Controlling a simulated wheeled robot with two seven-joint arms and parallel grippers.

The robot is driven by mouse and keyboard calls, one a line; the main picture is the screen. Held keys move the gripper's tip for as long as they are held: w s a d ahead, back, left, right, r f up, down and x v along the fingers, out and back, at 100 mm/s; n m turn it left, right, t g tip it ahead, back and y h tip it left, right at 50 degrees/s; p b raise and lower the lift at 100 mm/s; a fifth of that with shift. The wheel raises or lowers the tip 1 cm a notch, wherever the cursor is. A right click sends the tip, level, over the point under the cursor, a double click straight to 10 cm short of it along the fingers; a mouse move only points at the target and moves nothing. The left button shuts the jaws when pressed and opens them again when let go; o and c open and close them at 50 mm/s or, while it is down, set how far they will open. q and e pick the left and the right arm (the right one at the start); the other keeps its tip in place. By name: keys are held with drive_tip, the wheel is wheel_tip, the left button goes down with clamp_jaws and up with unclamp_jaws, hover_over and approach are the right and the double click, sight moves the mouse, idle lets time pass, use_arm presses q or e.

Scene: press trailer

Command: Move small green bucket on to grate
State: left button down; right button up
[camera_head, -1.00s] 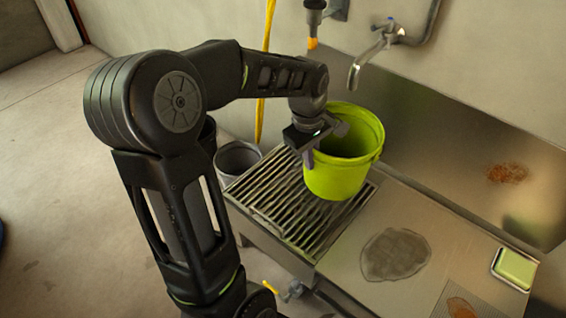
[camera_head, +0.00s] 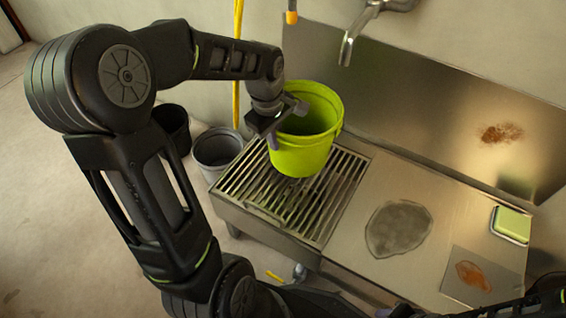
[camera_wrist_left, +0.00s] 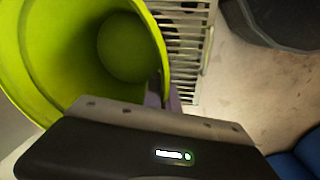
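The small green bucket (camera_head: 303,150) stands upright over the slatted metal grate (camera_head: 335,205), toward its back right part. Its base appears to rest on the slats, though the contact is hard to see. My left gripper (camera_head: 283,124) is at the bucket's left rim, with one finger outside the wall and the other over the inside, apparently shut on the rim. In the left wrist view the bucket (camera_wrist_left: 60,60) looks empty, and the fingers (camera_wrist_left: 164,97) meet its rim.
Grey buckets (camera_head: 217,150) stand on the floor left of the sink unit. A faucet (camera_head: 348,45) hangs behind. The steel counter (camera_head: 365,275) to the right bears a wet patch (camera_head: 398,228) and a green sponge in a dish (camera_head: 512,222). A yellow hose (camera_head: 238,70) hangs at the wall.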

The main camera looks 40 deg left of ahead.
use_arm(q)
wheel_tip(320, 180, down, 2)
drive_tip(key=shift+f, duration=0.1)
drive_tip(key=shift+f+b, duration=1.25)
drive_tip(key=shift+f, duration=1.2)
drive_tip(key=shift+f, duration=0.25)
drive_tip(key=c, duration=1.7)
unclamp_jaws()
drive_tip(key=shift+r, duration=0.2)
